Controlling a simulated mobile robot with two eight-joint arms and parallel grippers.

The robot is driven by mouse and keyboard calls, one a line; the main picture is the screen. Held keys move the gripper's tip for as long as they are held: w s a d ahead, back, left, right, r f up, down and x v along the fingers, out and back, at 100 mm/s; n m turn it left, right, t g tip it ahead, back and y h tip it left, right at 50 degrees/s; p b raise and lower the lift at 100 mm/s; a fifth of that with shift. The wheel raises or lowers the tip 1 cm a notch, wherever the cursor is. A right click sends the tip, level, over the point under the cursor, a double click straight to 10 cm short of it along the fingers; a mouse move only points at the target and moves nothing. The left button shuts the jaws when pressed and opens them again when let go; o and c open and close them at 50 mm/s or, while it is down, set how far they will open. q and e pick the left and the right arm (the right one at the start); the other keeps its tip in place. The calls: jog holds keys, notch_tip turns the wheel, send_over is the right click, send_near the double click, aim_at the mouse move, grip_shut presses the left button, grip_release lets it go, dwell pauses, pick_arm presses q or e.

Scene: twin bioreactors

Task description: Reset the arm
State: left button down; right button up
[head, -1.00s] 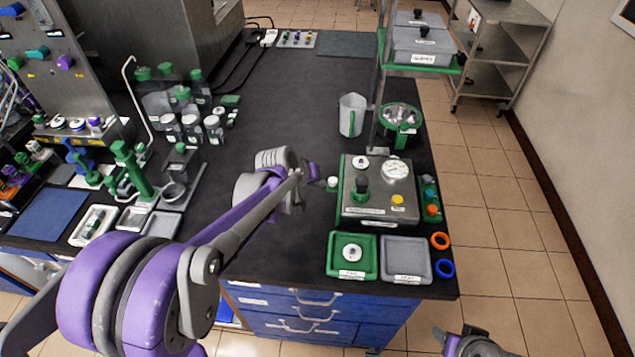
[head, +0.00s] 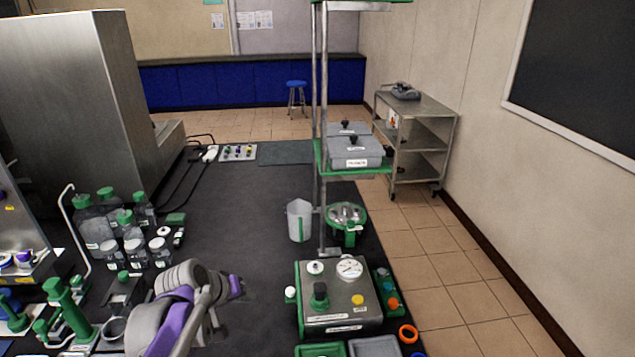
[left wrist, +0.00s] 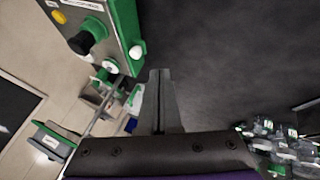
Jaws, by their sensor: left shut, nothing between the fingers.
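My left arm reaches over the dark bench top from the bottom of the head view. My left gripper (head: 238,287) is above the bench, left of a steel box with a gauge (head: 340,297). In the left wrist view its two fingers (left wrist: 160,75) are together with nothing between them. The steel box with its green edge also shows at the upper left of the left wrist view (left wrist: 112,17), apart from the fingers. My right gripper is not in view.
Green-capped bottles (head: 95,225) crowd the left side. A grey jug (head: 299,220) and a green-rimmed pot (head: 346,216) stand by a rack post behind the box. A green shelf (head: 320,155) holds grey lidded boxes. The middle of the bench top (head: 235,205) is clear.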

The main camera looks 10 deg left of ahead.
pick_arm(q)
jog(key=s+d+f+m+y, duration=0.1)
jog(key=s+d+f+m, duration=0.1)
jog(key=s, duration=0.9)
jog(key=s+d+f+m+g+y, duration=0.1)
jog(key=s+d+f+m, duration=0.2)
jog(key=s, duration=0.8)
notch_tip(320, 180, down, 2)
jog(key=shift+s+y, duration=0.3)
jog(key=shift+s, duration=0.1)
